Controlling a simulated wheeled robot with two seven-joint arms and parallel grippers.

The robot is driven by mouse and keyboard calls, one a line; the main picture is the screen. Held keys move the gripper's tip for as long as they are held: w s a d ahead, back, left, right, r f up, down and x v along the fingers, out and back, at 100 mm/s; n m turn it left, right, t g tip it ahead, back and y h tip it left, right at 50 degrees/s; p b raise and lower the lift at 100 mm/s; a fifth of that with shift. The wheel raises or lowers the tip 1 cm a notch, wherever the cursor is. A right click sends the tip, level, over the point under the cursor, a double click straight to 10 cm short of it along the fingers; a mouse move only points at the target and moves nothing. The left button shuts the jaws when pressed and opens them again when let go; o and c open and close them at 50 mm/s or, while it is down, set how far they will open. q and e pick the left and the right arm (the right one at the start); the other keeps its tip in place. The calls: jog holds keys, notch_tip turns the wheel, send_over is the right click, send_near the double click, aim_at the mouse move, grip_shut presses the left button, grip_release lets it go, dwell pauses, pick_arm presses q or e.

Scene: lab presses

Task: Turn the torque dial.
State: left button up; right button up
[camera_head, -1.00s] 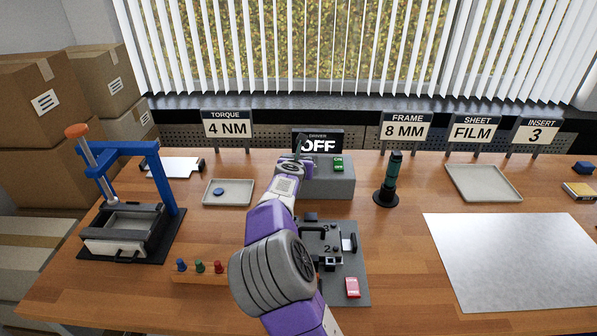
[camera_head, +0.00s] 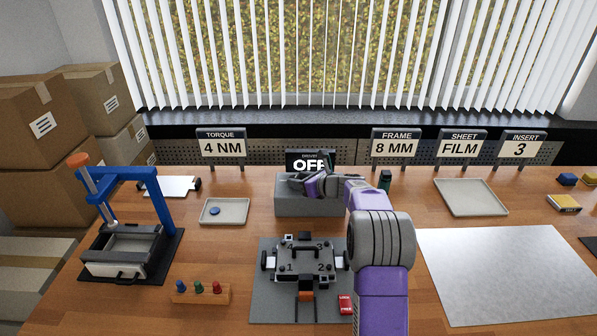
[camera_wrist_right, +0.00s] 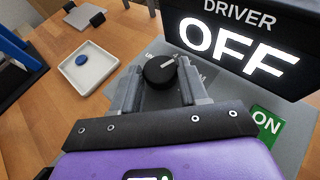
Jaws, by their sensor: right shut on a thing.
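The torque dial (camera_wrist_right: 160,72) is a round black knob with a white pointer mark, on top of the grey driver box (camera_head: 306,208). My right gripper (camera_wrist_right: 162,85) has a finger on each side of the dial and is shut on it; in the head view the gripper (camera_head: 297,181) hides the dial. The driver display (camera_wrist_right: 240,38) reads OFF. A green ON button (camera_wrist_right: 267,125) sits on the box beside the gripper. The torque sign (camera_head: 221,146) reads 4 NM. My left gripper is not in view.
A numbered fixture (camera_head: 304,263) stands on a grey mat in front of the driver box. A dark green driver tool (camera_head: 385,180) stands behind my right arm.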

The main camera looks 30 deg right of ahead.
jog(key=n+y+p, duration=0.1)
jog(key=p, duration=0.1)
jog(key=n+y+p, duration=0.1)
jog(key=y+p, duration=0.1)
jog(key=shift+w+d+r+n+g, duration=0.1)
jog(key=shift+d+r+n+g, duration=0.05)
jog(key=shift+d+n+g, duration=0.25)
jog(key=shift+n+g+y+p, duration=0.4)
jog(key=shift+n+y+p, duration=0.3)
jog(key=shift+p, duration=0.3)
jog(key=shift+f, duration=0.2)
jog(key=o, duration=1.1)
jog(key=shift+w, duration=0.1)
jog(key=shift+c, duration=0.2)
jog(key=shift+p+v, duration=0.45)
jog(key=shift+v, duration=3.3)
